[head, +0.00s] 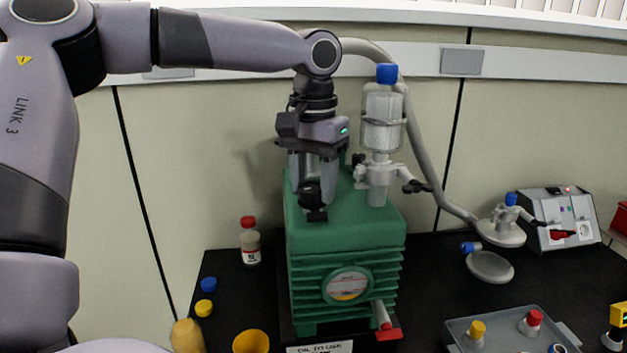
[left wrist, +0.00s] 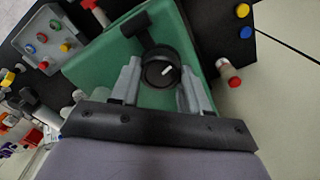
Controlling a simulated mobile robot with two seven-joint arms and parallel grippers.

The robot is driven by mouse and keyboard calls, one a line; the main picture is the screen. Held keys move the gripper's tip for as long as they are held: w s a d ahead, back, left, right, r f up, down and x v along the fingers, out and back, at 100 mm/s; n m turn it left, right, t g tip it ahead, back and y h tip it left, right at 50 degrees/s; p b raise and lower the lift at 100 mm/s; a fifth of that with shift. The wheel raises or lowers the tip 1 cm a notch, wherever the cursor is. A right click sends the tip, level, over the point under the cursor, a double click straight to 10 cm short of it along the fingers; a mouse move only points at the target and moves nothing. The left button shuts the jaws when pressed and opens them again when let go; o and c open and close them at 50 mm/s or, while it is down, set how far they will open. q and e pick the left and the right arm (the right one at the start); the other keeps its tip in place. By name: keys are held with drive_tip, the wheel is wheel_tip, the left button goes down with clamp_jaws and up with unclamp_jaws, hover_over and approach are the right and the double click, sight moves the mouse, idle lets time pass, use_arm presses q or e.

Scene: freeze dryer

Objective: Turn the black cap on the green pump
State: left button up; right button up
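The green pump (head: 345,238) stands on the dark bench in the middle of the head view. In the left wrist view, the round black cap (left wrist: 161,71), with a white mark on its face, sits on the green top beside a black T-shaped part (left wrist: 134,24). My left gripper (head: 312,182) points down over the pump's top. In the left wrist view its fingers (left wrist: 160,84) stand on either side of the black cap. I cannot tell whether they touch it. My right gripper is in neither view.
A clear filter with a blue top (head: 383,110) and grey hose stands right of my gripper. A red-capped bottle (head: 249,242) and blue and yellow caps (head: 207,290) are on the left. A grey tray (head: 500,335) and an instrument box (head: 558,220) are on the right.

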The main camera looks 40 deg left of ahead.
sight(312, 187)
use_arm(q)
drive_tip(key=shift+n, duration=0.3)
drive_tip(key=n, duration=0.4)
drive_tip(key=shift+a+n, duration=0.1)
drive_tip(key=shift+n, duration=2.3)
drive_tip(key=o, duration=1.1)
drive_tip(key=shift+c, duration=0.2)
drive_tip(key=shift+r, duration=3.65)
